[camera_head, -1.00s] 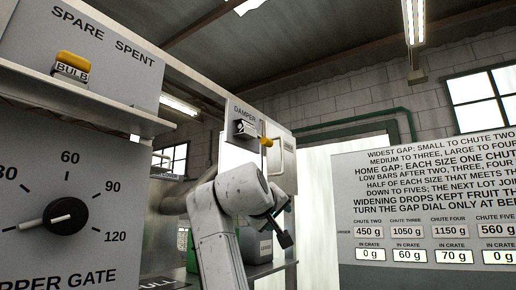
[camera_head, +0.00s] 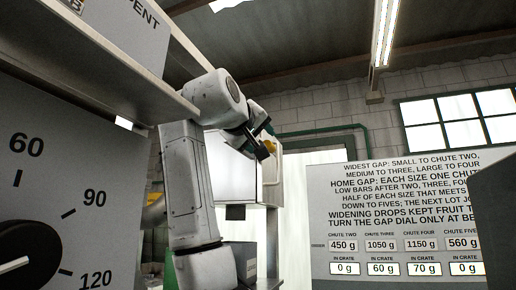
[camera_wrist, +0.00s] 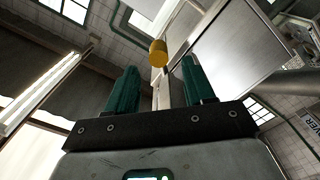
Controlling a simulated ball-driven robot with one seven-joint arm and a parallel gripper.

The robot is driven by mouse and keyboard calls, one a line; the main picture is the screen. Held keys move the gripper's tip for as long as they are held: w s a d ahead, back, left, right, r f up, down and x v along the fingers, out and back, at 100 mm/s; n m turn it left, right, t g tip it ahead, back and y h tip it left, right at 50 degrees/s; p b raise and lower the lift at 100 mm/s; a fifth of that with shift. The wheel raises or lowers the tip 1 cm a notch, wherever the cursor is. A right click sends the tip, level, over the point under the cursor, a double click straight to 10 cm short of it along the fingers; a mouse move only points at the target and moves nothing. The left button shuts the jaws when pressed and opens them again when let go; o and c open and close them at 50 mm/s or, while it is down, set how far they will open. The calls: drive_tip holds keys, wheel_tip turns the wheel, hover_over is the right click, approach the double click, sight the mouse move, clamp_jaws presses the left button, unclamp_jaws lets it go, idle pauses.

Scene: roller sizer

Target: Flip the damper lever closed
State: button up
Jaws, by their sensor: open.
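The damper lever's yellow knob (camera_head: 269,145) shows beside my gripper (camera_head: 266,131) in the head view. My arm hides the damper label and the lever's pivot there. In the wrist view the yellow knob (camera_wrist: 158,52) is in line with the gap between the two teal fingers of my gripper (camera_wrist: 160,78), just beyond their tips. The fingers are apart and hold nothing. I cannot tell how far the knob is from the fingertips.
A large dial (camera_head: 28,250) on a grey panel is close at the left. A shelf-like ledge (camera_head: 130,85) overhangs near my arm. A printed sign board (camera_head: 400,220) stands at the right, with a dark grey panel (camera_head: 497,215) at the right edge.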

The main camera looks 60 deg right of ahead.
sight(269, 147)
drive_tip(key=d+p, duration=0.1)
drive_tip(key=d, duration=0.2)
drive_tip(key=d+p, duration=0.1)
drive_tip(key=d, duration=0.1)
drive_tip(key=shift+w+d+r, duration=0.1)
drive_tip(key=shift+w+d, duration=0.1)
drive_tip(key=shift+d, duration=0.2)
drive_tip(key=shift+d+p, duration=0.3)
drive_tip(key=shift+d, duration=0.4)
drive_tip(key=shift+c, duration=0.4)
clamp_jaws()
